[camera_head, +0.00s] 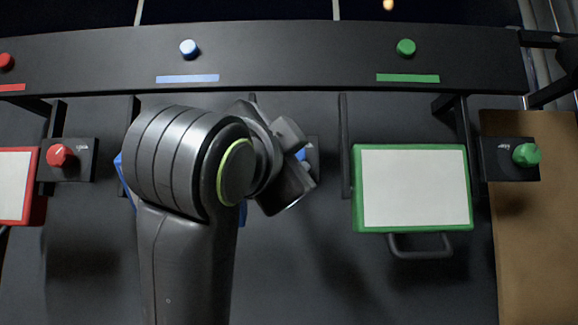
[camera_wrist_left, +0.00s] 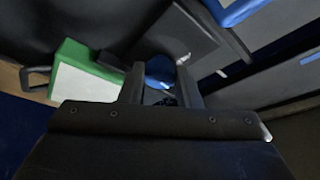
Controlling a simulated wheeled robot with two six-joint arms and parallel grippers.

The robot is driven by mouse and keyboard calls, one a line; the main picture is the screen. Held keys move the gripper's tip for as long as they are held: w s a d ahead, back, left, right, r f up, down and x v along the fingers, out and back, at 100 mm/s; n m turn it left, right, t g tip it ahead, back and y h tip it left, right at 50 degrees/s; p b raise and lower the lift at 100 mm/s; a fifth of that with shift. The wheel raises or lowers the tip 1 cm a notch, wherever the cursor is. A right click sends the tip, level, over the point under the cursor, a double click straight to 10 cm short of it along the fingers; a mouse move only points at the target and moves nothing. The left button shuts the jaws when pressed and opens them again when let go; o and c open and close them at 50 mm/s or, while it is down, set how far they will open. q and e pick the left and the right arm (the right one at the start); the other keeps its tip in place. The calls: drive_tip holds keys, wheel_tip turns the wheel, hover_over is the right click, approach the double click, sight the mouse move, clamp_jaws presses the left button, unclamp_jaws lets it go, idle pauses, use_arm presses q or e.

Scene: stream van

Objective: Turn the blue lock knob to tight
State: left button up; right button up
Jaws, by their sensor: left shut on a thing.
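The blue lock knob (camera_wrist_left: 158,70) shows between the two fingers of my left gripper (camera_wrist_left: 160,84) in the left wrist view. The gripper is shut on it. In the head view, my left gripper (camera_head: 300,158) covers most of the knob and its black base plate, and only a bit of blue shows beside the fingers. The knob's pointer and any marks around it are hidden, so its turn angle cannot be told. My right gripper is in neither view.
A blue-framed panel (camera_head: 242,212) is mostly hidden behind my left arm. A green-framed panel (camera_head: 361,190) and green knob (camera_head: 527,154) are to the right, a red knob (camera_head: 60,155) to the left. A dark rail (camera_head: 290,60) behind carries a light blue button (camera_head: 189,48) and a green button (camera_head: 406,47).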

use_arm(q)
drive_tip(key=shift+a+r+m+g+b, duration=0.1)
drive_tip(key=shift+m+g+b, duration=0.6)
drive_tip(key=shift+m, duration=1.1)
drive_tip(key=shift+r+m+g+b, duration=0.1)
drive_tip(key=shift+m+g+b, duration=0.6)
drive_tip(key=shift+m, duration=1.1)
drive_tip(key=o, duration=1)
drive_tip(key=shift+w, duration=0.15)
drive_tip(key=b+v, duration=1.5)
drive_tip(key=v, duration=0.2)
drive_tip(key=shift+s+a, duration=0.1)
drive_tip(key=shift+s, duration=0.15)
